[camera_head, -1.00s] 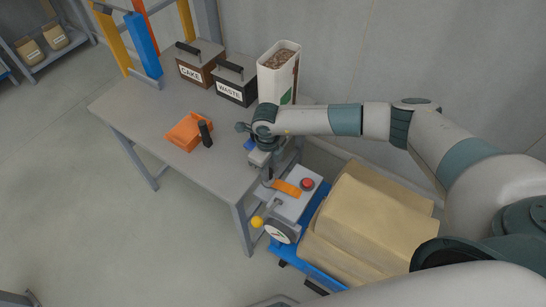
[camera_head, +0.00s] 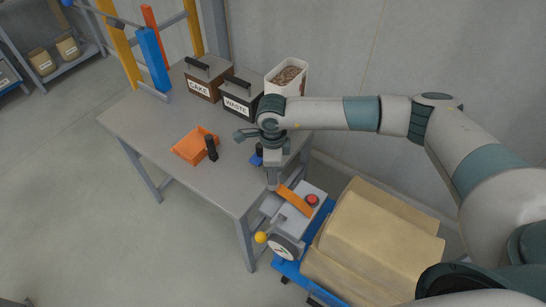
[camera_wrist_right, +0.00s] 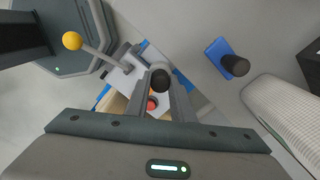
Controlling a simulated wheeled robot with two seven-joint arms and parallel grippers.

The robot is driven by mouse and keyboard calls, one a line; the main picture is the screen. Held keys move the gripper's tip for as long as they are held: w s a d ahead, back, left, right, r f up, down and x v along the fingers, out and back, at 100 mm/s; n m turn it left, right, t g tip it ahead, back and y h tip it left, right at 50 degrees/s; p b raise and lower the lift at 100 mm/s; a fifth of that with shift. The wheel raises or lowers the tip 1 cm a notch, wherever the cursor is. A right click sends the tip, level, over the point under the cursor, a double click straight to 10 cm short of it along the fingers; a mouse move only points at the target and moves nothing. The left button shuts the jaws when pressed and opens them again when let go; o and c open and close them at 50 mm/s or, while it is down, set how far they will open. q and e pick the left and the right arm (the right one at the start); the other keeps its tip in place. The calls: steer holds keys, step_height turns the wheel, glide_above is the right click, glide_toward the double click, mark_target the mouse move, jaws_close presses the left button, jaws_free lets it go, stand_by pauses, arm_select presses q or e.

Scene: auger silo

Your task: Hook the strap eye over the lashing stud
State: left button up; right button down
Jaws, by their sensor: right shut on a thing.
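The orange strap (camera_head: 294,201) lies slanted across the top of the grey box on the cart. Its upper end is at my right gripper (camera_head: 272,184), which points down beside the table's right edge. In the right wrist view, the gripper (camera_wrist_right: 161,88) is shut on a round black-ended piece (camera_wrist_right: 160,80) with a pale rim behind it. I take this to be the strap's end; the eye does not show clearly. I cannot make out the lashing stud. My left gripper is out of view.
Tan sacks (camera_head: 372,235) lie on the blue cart. The table (camera_head: 150,128) holds an orange scoop (camera_head: 190,150), a blue tool (camera_wrist_right: 222,55), lidded boxes and a white bin (camera_head: 287,75).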

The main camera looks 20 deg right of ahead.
steer(key=s+d+r+n, duration=0.2)
steer(key=s+r+n, duration=0.3)
steer(key=r+n, duration=0.4)
steer(key=s+d+r+n, duration=0.2)
steer(key=s+r+n, duration=0.4)
steer(key=r+n, duration=0.4)
steer(key=shift+d+n, duration=0.15)
steer(key=shift+n, duration=1.05)
steer(key=shift+w, duration=0.1)
